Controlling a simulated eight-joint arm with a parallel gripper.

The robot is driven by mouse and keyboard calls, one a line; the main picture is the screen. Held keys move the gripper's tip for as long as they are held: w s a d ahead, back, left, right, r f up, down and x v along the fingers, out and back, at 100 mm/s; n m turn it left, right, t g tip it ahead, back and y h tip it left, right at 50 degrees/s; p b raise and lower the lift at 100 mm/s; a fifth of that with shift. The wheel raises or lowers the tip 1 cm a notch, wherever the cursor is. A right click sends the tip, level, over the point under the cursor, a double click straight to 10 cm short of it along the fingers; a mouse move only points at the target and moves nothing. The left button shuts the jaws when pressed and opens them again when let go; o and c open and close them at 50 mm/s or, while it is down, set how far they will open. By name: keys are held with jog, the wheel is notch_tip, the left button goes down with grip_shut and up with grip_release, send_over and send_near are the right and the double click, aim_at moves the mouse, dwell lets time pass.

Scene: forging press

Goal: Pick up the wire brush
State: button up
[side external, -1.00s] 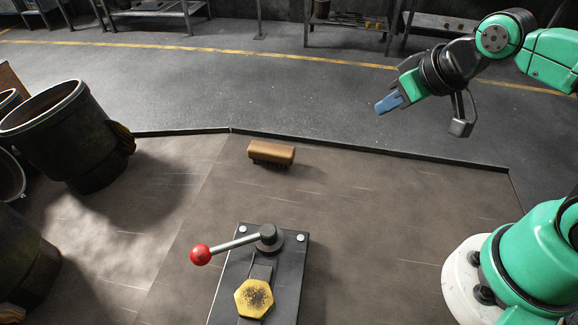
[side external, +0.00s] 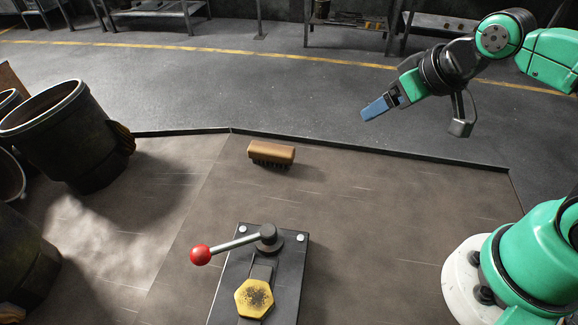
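The wire brush (side external: 271,152) has a brown wooden back and dark bristles. It lies bristles down on the brown work surface, near its far edge. My gripper (side external: 370,111) has blue fingertips and is up in the air to the right of the brush, well apart from it. The fingers point down and left. They overlap in this view, so I cannot tell whether there is a gap between them. Nothing shows held at the tips.
A dark plate with a lever, a red ball knob (side external: 200,255) and a yellow hexagonal piece (side external: 254,298) stands at the front. Dark drums (side external: 72,135) crowd the left. A low raised edge (side external: 400,155) runs behind the brush. The surface right of the brush is clear.

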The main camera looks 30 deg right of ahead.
jog(key=shift+w, duration=0.1)
jog(key=n+g+y, duration=0.3)
jog(key=n+g, duration=0.1)
jog(key=n, duration=0.4)
send_over(272, 148)
jog(key=s+d, duration=0.2)
jog(key=f, duration=0.7)
jog(key=shift+w+a+f, duration=0.15)
jog(key=shift+w+a, duration=0.05)
jog(key=shift+w+a+f+n, duration=0.15)
jog(key=shift+a+f+n, duration=0.15)
jog(key=shift+f, duration=0.2)
jog(key=shift+x, duration=2.45)
jog(key=shift+d, duration=0.1)
grip_shut()
